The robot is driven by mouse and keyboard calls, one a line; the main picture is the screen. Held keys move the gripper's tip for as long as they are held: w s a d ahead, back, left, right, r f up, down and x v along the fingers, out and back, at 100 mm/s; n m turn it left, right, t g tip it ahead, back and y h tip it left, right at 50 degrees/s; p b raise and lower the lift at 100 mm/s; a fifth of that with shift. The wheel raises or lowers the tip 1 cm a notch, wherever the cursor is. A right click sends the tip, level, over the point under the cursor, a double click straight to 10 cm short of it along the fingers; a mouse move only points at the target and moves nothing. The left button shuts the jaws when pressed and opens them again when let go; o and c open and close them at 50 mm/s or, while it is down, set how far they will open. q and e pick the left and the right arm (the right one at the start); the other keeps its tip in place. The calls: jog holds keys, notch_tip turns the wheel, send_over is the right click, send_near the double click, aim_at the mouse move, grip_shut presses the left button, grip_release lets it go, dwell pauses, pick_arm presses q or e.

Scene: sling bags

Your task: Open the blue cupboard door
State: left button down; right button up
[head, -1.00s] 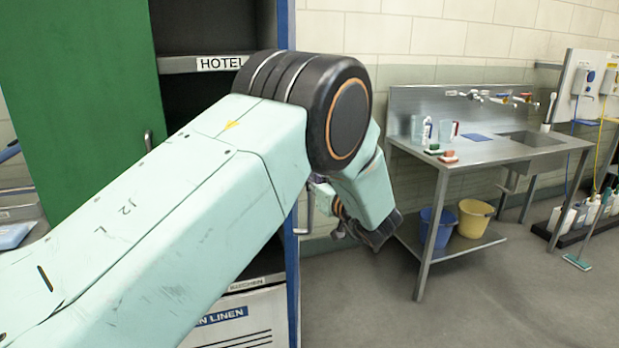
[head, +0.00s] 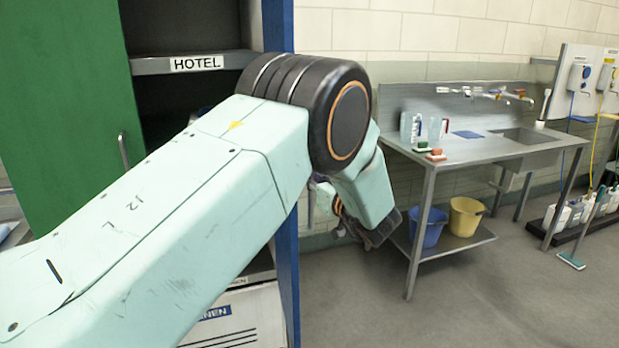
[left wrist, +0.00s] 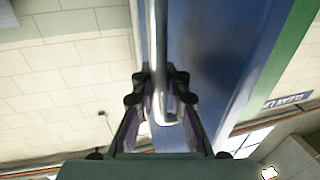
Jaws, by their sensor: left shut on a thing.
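The blue cupboard door (head: 279,25) stands swung out from the cupboard and shows nearly edge-on in the head view, partly behind my left arm. Its blue face (left wrist: 205,55) fills the middle right of the left wrist view. A pale metal bar handle (left wrist: 157,50) runs along that face. My left gripper (left wrist: 160,98) is shut around the handle, one finger on each side. In the head view the handle (head: 311,210) shows beside the door, while my arm mostly hides the fingers. My right gripper is in neither view.
A green door (head: 70,110) stands at the left of the dark open cupboard, whose shelf carries a HOTEL label (head: 197,63). A steel sink table (head: 470,155) with buckets below stands to the right. Grey floor (head: 380,310) before it is clear.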

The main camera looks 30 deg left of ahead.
pick_arm(q)
jog(key=shift+s+f, duration=0.1)
jog(key=shift+s, duration=0.05)
dwell(0.3)
jog(key=shift+d, duration=0.1)
jog(key=c, duration=1.7)
grip_release()
jog(key=shift+o, duration=0.4)
jog(key=shift+s+r, duration=0.1)
jog(key=shift+r, duration=0.15)
jog(key=v, duration=0.7)
jog(key=shift+d, duration=0.2)
